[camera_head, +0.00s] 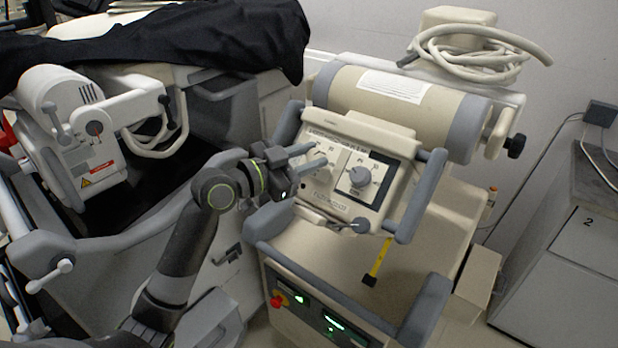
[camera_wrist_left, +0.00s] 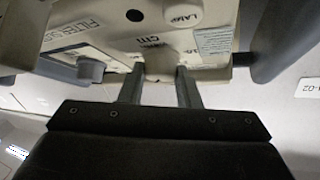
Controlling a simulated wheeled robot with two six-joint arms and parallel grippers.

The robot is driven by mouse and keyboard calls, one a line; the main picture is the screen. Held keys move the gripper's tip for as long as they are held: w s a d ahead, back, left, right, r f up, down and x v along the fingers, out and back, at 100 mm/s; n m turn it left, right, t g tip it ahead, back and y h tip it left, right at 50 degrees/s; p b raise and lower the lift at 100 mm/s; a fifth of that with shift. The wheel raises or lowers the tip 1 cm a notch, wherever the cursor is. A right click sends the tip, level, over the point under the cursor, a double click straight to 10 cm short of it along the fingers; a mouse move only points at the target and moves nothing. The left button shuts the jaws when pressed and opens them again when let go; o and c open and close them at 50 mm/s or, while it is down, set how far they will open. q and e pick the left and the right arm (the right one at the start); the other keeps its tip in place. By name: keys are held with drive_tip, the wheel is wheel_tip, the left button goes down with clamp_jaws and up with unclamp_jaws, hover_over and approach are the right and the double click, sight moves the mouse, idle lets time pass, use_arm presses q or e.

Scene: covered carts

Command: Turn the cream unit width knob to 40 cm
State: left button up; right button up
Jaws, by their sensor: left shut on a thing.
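The cream unit (camera_head: 345,130) is a tilted control head with a panel of two dials and side handles. My left gripper (camera_head: 317,155) reaches in from the left, with its fingers around the left dial's knob. The fingers and their closeness hide most of that knob, so its pointer and setting cannot be read. In the left wrist view the two fingers (camera_wrist_left: 164,88) extend to the cream panel face (camera_wrist_left: 120,40), on either side of a cream part. My right gripper is out of view.
Grey handles (camera_head: 421,196) flank the panel, and a yellow tape (camera_head: 378,259) hangs below. A cream cylinder (camera_head: 400,105) lies behind. A second, white unit (camera_head: 75,130) stands left under black cloth (camera_head: 180,40). A grey cabinet (camera_head: 570,260) stands at right.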

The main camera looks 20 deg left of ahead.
use_arm(q)
drive_tip(key=m+g+b, duration=0.1)
drive_tip(key=b, duration=0.1)
drive_tip(key=m+g+h+b, duration=0.1)
drive_tip(key=m+b, duration=0.1)
drive_tip(key=m+g+b, duration=0.1)
drive_tip(key=m+b, duration=0.1)
drive_tip(key=shift+w+a+f+h, duration=0.15)
drive_tip(key=shift+f+h, duration=0.1)
drive_tip(key=shift+h, duration=0.15)
drive_tip(key=shift+r+m+g+b, duration=0.2)
drive_tip(key=shift+m+g+b, duration=0.8)
drive_tip(key=shift+m, duration=0.2)
drive_tip(key=m+g, duration=0.1)
drive_tip(key=m, duration=0.1)
drive_tip(key=shift+r+m+g+b, duration=0.15)
drive_tip(key=shift+m+g+b, duration=0.15)
drive_tip(key=shift+g, duration=0.1)
drive_tip(key=shift+w+m+g, duration=0.1)
drive_tip(key=shift+m+g, duration=0.6)
drive_tip(key=shift+m, duration=0.1)
drive_tip(key=o, duration=1)
drive_tip(key=shift+r, duration=0.1)
